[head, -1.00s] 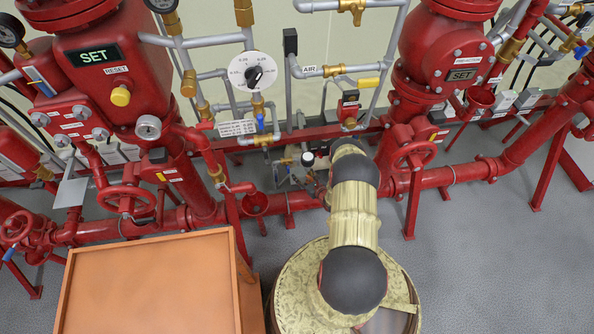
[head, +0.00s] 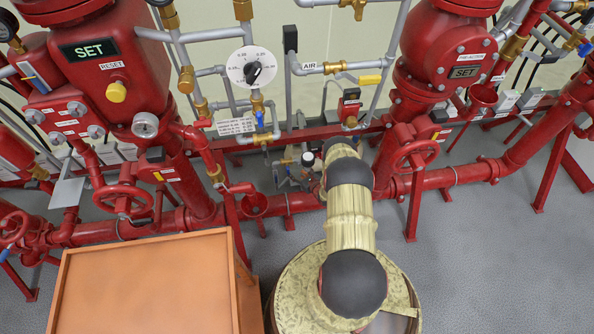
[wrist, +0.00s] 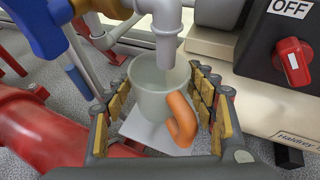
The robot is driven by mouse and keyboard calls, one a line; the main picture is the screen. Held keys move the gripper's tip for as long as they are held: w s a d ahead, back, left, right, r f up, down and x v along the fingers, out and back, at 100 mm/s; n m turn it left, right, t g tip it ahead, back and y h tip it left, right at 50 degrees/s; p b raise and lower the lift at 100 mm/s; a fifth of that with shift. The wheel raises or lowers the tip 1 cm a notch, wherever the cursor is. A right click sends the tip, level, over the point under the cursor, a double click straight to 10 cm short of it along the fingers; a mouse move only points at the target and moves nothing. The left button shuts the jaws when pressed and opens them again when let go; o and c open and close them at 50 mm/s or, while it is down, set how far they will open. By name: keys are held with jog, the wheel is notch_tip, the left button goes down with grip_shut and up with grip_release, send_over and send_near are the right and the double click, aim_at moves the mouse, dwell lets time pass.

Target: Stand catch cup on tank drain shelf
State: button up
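In the wrist view a pale, translucent cup (wrist: 160,95) with an orange handle (wrist: 182,122) stands upright between the fingers of my gripper (wrist: 160,78). A small white shelf plate (wrist: 152,134) shows under the cup. A grey pipe outlet (wrist: 165,45) comes down over the cup's mouth and hides part of the rim. The yellow-padded fingertips are close beside the cup's left and right walls; I cannot tell whether they touch it. In the head view my arm reaches to the piping and hides the gripper's work area; I cannot make out the cup there.
A blue valve lever (wrist: 35,28) and red pipe (wrist: 40,130) lie left in the wrist view. A black box with a red OFF switch (wrist: 292,62) stands close at right. In the head view, an orange-topped cabinet (head: 150,285) stands in front, and red pipework (head: 285,203) crosses behind.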

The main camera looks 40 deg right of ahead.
jog(key=shift+o, duration=0.9)
jog(key=shift+r, duration=0.15)
jog(key=p+v, duration=0.4)
jog(key=v, duration=0.8)
